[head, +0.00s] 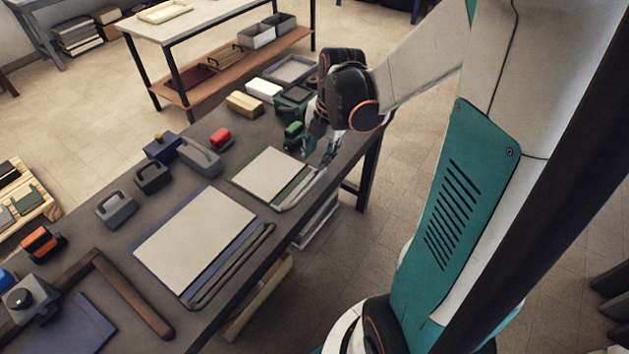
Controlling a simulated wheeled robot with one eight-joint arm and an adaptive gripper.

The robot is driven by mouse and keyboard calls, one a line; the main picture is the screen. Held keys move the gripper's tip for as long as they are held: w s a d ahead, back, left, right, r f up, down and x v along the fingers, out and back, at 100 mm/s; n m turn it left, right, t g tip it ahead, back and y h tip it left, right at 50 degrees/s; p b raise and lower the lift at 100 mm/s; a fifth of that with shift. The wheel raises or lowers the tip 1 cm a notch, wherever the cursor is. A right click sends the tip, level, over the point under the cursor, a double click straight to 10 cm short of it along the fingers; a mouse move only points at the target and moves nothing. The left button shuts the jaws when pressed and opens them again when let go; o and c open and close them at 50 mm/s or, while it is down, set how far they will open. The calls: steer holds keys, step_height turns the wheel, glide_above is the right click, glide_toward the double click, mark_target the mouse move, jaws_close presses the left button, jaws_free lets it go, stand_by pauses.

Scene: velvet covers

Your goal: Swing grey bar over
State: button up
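A pale board with a green edge (269,173) lies on the dark table. A thin grey bar (299,191) runs along its right side, close to the table's front edge. A larger pale board with a blue edge (194,240) lies nearer, with a darker grey bar frame (230,268) along its right side. My gripper (329,158) points down near the far end of the thin grey bar. Its fingers are small and dark here, so I cannot tell whether they touch the bar or are open.
Grey handled blocks (116,209), a red-topped block (221,138) and a green item (294,130) stand beyond the boards. A brown wooden frame (133,297) lies at the lower left. Trays and boxes crowd the table's far end. Floor is open to the right.

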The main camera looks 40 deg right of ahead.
mark_target(309, 186)
steer(key=f+b, duration=0.1)
steer(key=f, duration=0.3)
steer(key=w+f+b, duration=0.1)
steer(key=f+b, duration=0.1)
steer(key=f, duration=0.3)
steer(key=w+a+f+b, duration=0.1)
steer(key=f+b, duration=0.1)
steer(key=f, duration=0.2)
steer(key=shift+w+a+f, duration=0.1)
steer(key=shift+w+f, duration=0.1)
steer(key=shift+f, duration=0.05)
jaws_close()
